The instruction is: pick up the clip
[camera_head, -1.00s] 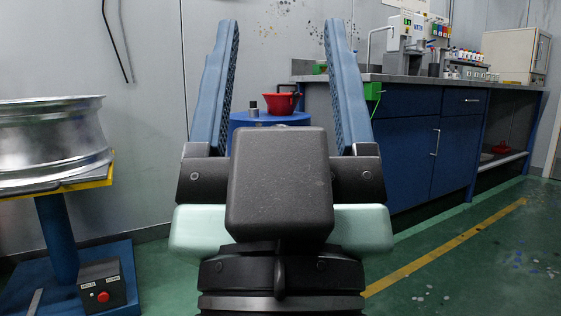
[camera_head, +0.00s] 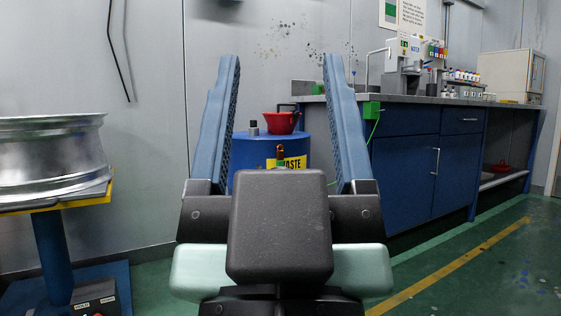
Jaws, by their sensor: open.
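My gripper (camera_head: 281,75) is in the middle of the view, its two blue fingers spread wide with nothing between them. It points away towards a blue waste drum (camera_head: 255,148) standing beyond it. I cannot make out a clip for certain. A small dark, red and green object (camera_head: 281,155) shows just above my gripper's body, in front of the drum. Its lower part is hidden, and it is too small to identify.
A red bowl (camera_head: 282,123) and a small dark cylinder (camera_head: 253,128) sit on the drum. A metal wheel rim (camera_head: 50,160) rests on a stand at left. Green floor is open at right.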

